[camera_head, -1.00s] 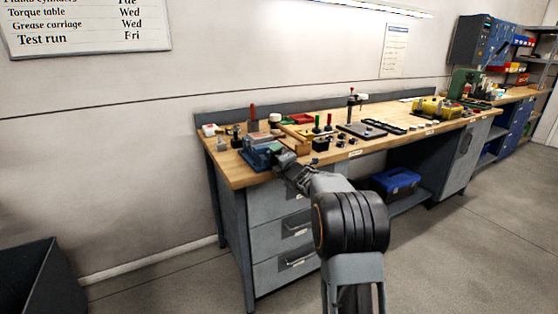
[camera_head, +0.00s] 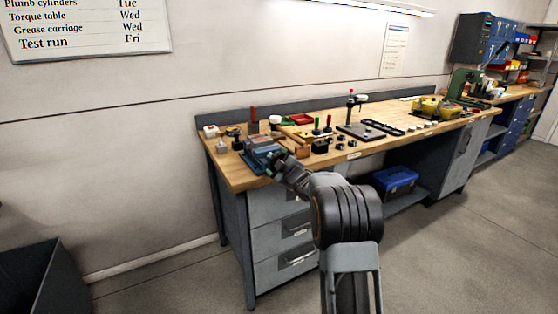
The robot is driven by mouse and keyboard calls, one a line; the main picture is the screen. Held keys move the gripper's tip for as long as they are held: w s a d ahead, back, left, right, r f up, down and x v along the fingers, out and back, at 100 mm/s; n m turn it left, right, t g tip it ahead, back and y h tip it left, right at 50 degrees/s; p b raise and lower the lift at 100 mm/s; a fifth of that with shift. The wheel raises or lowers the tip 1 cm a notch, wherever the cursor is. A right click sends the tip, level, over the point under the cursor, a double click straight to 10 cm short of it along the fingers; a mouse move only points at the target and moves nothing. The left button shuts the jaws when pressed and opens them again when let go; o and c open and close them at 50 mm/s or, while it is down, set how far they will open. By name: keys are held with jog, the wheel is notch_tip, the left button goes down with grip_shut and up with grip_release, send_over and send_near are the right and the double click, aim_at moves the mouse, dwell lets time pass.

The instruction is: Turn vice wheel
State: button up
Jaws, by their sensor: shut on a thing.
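The blue vice (camera_head: 256,157) stands at the left front corner of the wooden workbench (camera_head: 232,177). My gripper (camera_head: 279,160) is at the right front side of the vice, at the end of my arm reaching in from the lower right. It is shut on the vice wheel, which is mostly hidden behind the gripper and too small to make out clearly. The fingertips are also too small to see apart.
Several small tools and parts lie close behind and right of the vice, with a dark plate and stand (camera_head: 356,132) further right. Drawers (camera_head: 281,238) are below the bench front. A blue toolbox (camera_head: 395,181) sits on the lower shelf. The floor in front is clear.

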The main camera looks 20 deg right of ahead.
jog(key=m+p, duration=0.1)
jog(key=m, duration=0.2)
jog(key=m+p, duration=0.2)
jog(key=m, duration=0.1)
jog(key=shift+d+r+m, duration=0.15)
jog(key=shift+r+m, duration=0.05)
jog(key=shift+m, duration=0.1)
jog(key=m+p, duration=0.3)
jog(key=m, duration=0.3)
jog(key=shift+d, duration=0.1)
jog(key=m+p, duration=0.2)
jog(key=m, duration=0.3)
jog(key=shift+d+f+m+p, duration=0.1)
jog(key=shift+f+m+p, duration=0.05)
jog(key=shift+m+p, duration=0.2)
jog(key=shift+f+m+p, duration=0.15)
jog(key=shift+m+p, duration=0.9)
jog(key=shift+m, duration=1.5)
jog(key=o, duration=0.7)
jog(key=shift+c, duration=0.2)
